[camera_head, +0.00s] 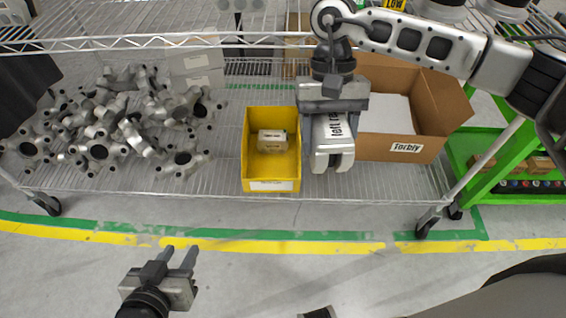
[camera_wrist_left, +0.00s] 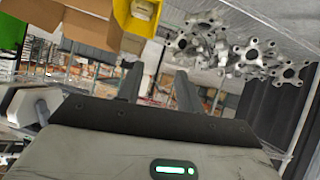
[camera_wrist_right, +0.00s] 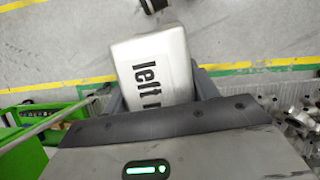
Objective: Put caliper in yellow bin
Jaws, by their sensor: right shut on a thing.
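The caliper (camera_head: 333,145) is a silver-grey block with a label starting "left r". My right gripper (camera_head: 333,112) is shut on it and holds it just right of the yellow bin, apart from it. In the right wrist view the caliper (camera_wrist_right: 152,65) sits between the fingers. The yellow bin (camera_head: 248,160) stands on the wire shelf, with a small pale block (camera_head: 272,140) inside. My left gripper (camera_head: 181,258) is open and empty, low in front of the shelf. The bin also shows in the left wrist view (camera_wrist_left: 128,18).
A cardboard box (camera_head: 440,110) with a label stands behind and right of the caliper. Several grey metal castings (camera_head: 120,125) are piled at the left of the shelf. A green cart (camera_head: 500,165) is at the far right. The floor in front is clear.

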